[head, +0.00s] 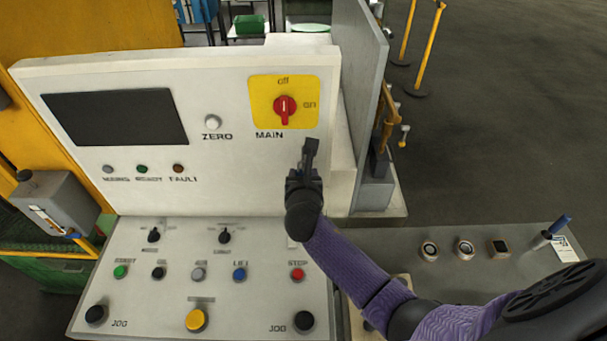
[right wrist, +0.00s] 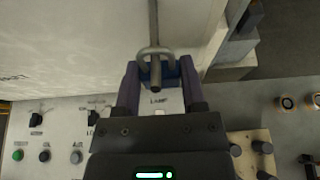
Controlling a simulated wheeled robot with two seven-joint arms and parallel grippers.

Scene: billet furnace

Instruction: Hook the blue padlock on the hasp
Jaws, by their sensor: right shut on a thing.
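The blue padlock (right wrist: 146,72) shows in the right wrist view, between the two fingers of my right gripper (right wrist: 159,78). Its grey shackle (right wrist: 155,51) loops up from the body. A thin grey rod (right wrist: 153,20) runs down to the shackle from the top; I cannot tell if it passes through or only lies behind it. In the head view my right gripper (head: 310,152) is in front of the white panel, just below the yellow MAIN switch plate (head: 283,101); the padlock is hidden there. I cannot clearly make out the hasp. My left gripper is not in view.
The red MAIN knob (head: 284,108) is close above the gripper. A grey upright plate (head: 362,90) stands to its right. The sloping button desk (head: 190,270) is below. A holder with a blue pen (head: 562,224) stands on the right-hand grey shelf.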

